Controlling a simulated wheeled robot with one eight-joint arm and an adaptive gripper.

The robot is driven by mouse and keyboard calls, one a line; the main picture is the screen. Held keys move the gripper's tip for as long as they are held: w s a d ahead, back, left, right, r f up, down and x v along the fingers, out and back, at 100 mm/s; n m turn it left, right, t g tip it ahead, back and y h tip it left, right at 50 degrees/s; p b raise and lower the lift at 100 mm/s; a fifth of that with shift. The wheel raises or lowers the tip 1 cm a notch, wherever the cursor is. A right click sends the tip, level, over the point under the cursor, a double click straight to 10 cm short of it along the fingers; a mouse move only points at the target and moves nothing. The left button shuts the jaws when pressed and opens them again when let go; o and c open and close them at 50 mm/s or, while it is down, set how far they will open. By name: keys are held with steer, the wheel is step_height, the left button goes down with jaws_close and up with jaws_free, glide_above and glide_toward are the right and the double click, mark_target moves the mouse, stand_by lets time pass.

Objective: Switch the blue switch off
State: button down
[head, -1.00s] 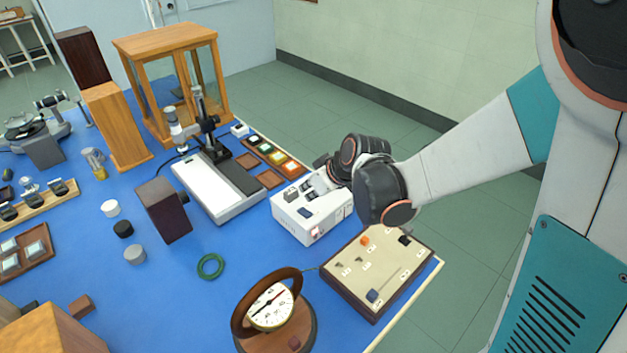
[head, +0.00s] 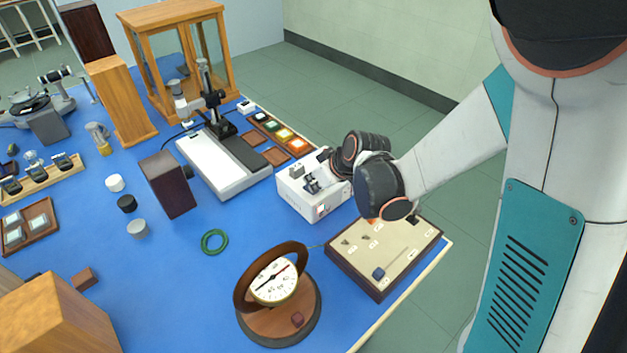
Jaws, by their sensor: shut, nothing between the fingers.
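A cream panel (head: 405,262) in a dark wooden frame lies at the bench's right edge in the head view. A blue square switch cap (head: 378,272) sits near its front left corner; I cannot tell its on or off position. A white instrument box (head: 300,205) stands behind the panel, with a small red part (head: 322,210) on its front. My gripper (head: 312,186) is shut and empty, pointing left and down at the top of this box. I cannot tell whether it touches. It covers part of the box top, and my wrist covers the panel's back part.
A round dial gauge (head: 275,282) on a wooden base stands left of the panel. A microscope-like stand (head: 225,165) and a tray of coloured squares (head: 285,135) are behind the box. A green ring (head: 214,242) lies on open blue bench top.

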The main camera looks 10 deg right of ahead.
steer(key=shift+s+d+f+b, duration=0.1)
steer(key=shift+s+f+b, duration=0.05)
steer(key=shift+f+b, duration=0.3)
steer(key=shift+r, duration=0.15)
steer(key=shift+p, duration=0.3)
steer(key=shift+w+a+r, duration=0.2)
steer(key=shift+w+a, duration=0.25)
steer(key=shift+w, duration=0.2)
steer(key=shift+r, duration=0.1)
steer(key=shift+r+p, duration=0.3)
steer(key=shift+p, duration=0.05)
steer(key=r+p, duration=0.3)
steer(key=r, duration=0.1)
steer(key=shift+s+d, duration=0.2)
steer(key=shift+s, duration=0.1)
steer(key=s+d+r+p, duration=0.2)
steer(key=s+d+r, duration=0.2)
steer(key=s+r, duration=0.1)
steer(key=shift+s+d, duration=0.2)
steer(key=shift+s, duration=0.55)
